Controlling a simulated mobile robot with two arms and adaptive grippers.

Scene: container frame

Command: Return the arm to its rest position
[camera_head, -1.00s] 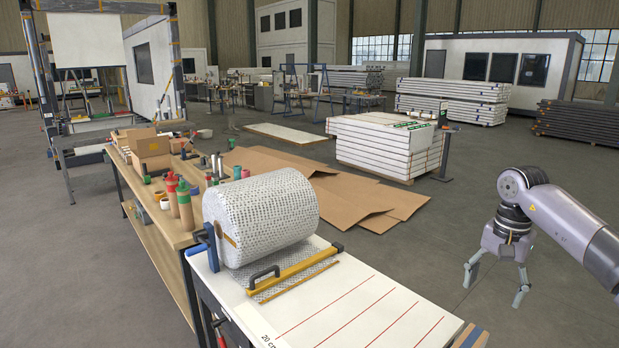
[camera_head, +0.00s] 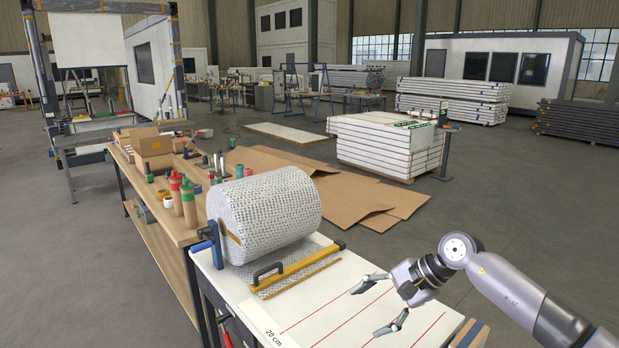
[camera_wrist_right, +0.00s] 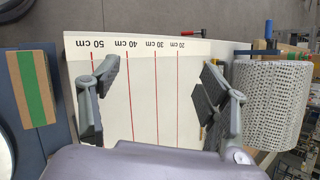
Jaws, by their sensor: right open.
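My right gripper (camera_head: 384,308) is open and empty in the head view. It is over the right part of a white cutting board (camera_head: 318,302) marked with red lines. In the right wrist view, its two fingers (camera_wrist_right: 157,85) are spread apart with the board (camera_wrist_right: 143,128) and its red centimetre lines between and below them. A large white dotted roll (camera_head: 262,215) lies at the board's far left end, apart from the gripper; it also shows at the right in the wrist view (camera_wrist_right: 268,100). My left gripper is not in view.
A yellow cutting bar with a black handle (camera_head: 297,267) lies in front of the roll. A wooden bench (camera_head: 160,265) with bottles and cardboard boxes (camera_head: 152,145) stands at the left. Flat cardboard (camera_head: 345,192) and stacked white panels (camera_head: 390,150) are on the floor behind.

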